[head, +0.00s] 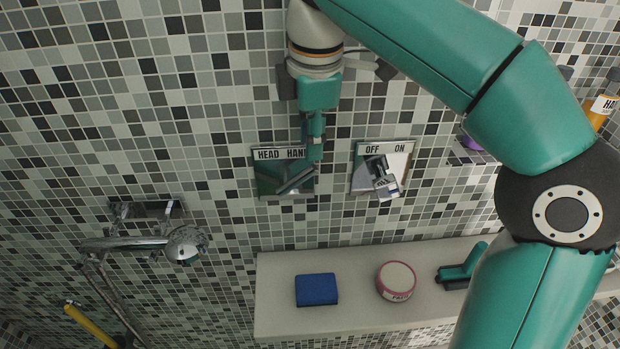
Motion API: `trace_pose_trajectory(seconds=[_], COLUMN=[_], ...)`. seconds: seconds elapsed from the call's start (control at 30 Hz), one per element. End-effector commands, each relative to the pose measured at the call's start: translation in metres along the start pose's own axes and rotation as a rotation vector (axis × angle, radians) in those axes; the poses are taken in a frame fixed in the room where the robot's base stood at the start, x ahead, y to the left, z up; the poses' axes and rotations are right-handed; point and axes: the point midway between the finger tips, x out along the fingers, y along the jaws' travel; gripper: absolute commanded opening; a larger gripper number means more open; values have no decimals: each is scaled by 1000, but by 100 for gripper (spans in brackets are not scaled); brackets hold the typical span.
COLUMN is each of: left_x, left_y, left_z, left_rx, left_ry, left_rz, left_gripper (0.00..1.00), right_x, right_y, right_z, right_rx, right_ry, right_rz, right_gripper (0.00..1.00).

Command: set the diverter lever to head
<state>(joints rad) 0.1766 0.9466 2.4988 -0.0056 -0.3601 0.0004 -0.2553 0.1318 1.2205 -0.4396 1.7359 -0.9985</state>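The diverter plate (268,184) is a square mirror-like plate on the tiled wall, marked HEAD at left and HAND at right. My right gripper (314,152) reaches down from above, in front of the plate's right edge, and covers the end of the HAND label. Its fingertips are close to the lever's upper right end; I cannot tell whether they touch. The fingers overlap in this view, so their opening is hidden. My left gripper is not in view.
An OFF/ON plate (367,181) with a chrome lever (382,178) is just right. Below, a pale shelf (276,268) holds a blue block (316,289), a pink round tin (397,281) and a green-and-black item (463,268). A chrome shower fitting (183,245) is at left.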

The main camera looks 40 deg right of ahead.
Motion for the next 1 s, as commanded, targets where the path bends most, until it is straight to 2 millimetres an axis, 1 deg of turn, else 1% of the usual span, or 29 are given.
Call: trace_pose_trajectory(seconds=[0.03,0.1,0.2,0.4,0.57,0.83,0.97,1.0], left_x=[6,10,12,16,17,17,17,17], left_y=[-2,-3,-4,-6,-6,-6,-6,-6], left_z=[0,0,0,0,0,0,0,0], left_rx=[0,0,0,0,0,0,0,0], left_ry=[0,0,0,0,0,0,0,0], left_rz=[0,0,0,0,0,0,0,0], left_gripper=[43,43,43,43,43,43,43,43], right_x=[15,30,48,71,78,79,79,79], right_y=[-1,-1,-1,0,0,0,0,0], right_z=[1,1,1,1,0,0,0,0], right_rx=[1,1,1,1,1,0,0,0], right_ry=[-3,-2,-1,-1,0,0,0,0], right_rz=[-3,-4,-3,-2,-1,0,0,0], right_gripper=[29,29,29,29,29,29,7,0])
